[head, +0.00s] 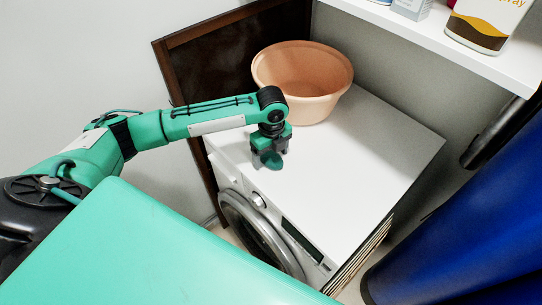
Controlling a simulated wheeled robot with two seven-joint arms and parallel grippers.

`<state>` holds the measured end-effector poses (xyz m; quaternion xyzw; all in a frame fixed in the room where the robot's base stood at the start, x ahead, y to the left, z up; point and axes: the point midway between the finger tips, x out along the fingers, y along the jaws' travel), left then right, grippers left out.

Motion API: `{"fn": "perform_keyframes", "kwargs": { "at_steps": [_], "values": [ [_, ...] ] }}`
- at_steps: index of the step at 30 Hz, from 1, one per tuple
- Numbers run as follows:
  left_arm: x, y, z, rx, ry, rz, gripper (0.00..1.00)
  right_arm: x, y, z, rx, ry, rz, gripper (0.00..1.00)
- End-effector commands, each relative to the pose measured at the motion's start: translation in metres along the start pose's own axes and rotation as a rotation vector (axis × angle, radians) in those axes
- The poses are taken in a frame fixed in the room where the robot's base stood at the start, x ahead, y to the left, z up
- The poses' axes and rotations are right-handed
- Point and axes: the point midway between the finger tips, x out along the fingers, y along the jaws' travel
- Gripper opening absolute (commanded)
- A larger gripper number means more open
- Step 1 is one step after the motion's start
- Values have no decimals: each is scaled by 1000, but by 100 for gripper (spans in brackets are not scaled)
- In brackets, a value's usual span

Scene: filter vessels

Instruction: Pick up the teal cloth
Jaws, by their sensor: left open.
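A small dark teal shape, which looks like the teal cloth (272,161), shows at the left front part of the white washing machine's top. My left gripper (269,154) points down right over it, with its fingers around or just above the cloth. The gripper is open. I cannot tell whether its fingers touch the cloth, as the gripper hides part of it. My right gripper is not in view.
A peach basin (303,85) stands at the back of the washing machine (345,170), behind my left gripper. A white shelf (440,40) with bottles and boxes overhangs at the upper right. The machine's top to the right is clear. A large blue object (470,220) stands at the right.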

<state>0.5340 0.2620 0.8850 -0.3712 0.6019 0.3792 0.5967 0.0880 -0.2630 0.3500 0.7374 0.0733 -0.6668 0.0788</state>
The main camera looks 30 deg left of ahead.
Motion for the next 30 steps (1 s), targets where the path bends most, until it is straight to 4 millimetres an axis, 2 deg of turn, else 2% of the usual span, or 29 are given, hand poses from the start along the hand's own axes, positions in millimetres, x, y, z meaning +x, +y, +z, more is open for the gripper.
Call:
{"fn": "perform_keyframes", "kwargs": {
  "at_steps": [8,15,25,30],
  "values": [
    [3,0,0,1,-1,0,77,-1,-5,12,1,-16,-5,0],
    [3,0,0,1,-1,0,31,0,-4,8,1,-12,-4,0],
    [0,0,0,1,0,-1,30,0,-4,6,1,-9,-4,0],
    [-13,0,0,1,-1,-2,30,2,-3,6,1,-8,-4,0]
  ]
}}
